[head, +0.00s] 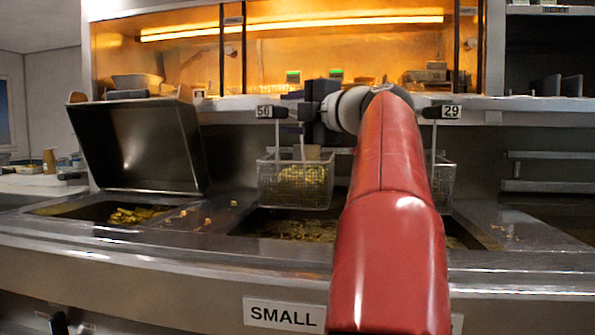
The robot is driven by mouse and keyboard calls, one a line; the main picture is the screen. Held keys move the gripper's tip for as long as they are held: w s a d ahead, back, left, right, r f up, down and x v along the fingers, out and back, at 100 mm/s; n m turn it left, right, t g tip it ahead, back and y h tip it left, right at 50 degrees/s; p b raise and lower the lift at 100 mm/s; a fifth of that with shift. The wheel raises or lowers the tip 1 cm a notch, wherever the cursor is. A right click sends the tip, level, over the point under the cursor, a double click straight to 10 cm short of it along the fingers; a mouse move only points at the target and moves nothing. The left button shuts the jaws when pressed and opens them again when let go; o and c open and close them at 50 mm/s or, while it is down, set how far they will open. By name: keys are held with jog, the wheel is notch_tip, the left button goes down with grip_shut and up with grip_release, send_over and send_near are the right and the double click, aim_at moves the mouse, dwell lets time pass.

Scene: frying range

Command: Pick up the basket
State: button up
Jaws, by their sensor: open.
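A wire fryer basket (295,185) with food in it hangs above the fryer vat, left of my arm. Its handle rises to a tag (272,112) marked 56. A second wire basket (442,180), tagged 29 (441,112), is mostly hidden behind my red arm. My gripper (308,112) is a dark shape at the end of the arm, just right of tag 56 and above the left basket. It is open. Its fingers are small and partly hidden, and I cannot tell whether they touch the handle.
The fryer vat (262,225) below holds oil or food. A tilted metal hood (140,145) stands at left over a bin of fries (135,214). A lit warming shelf (290,60) runs behind. A "SMALL" label (284,314) is on the counter front.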

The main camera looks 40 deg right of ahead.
jog(key=shift+w, duration=0.8)
grip_shut()
jog(key=shift+r, duration=0.1)
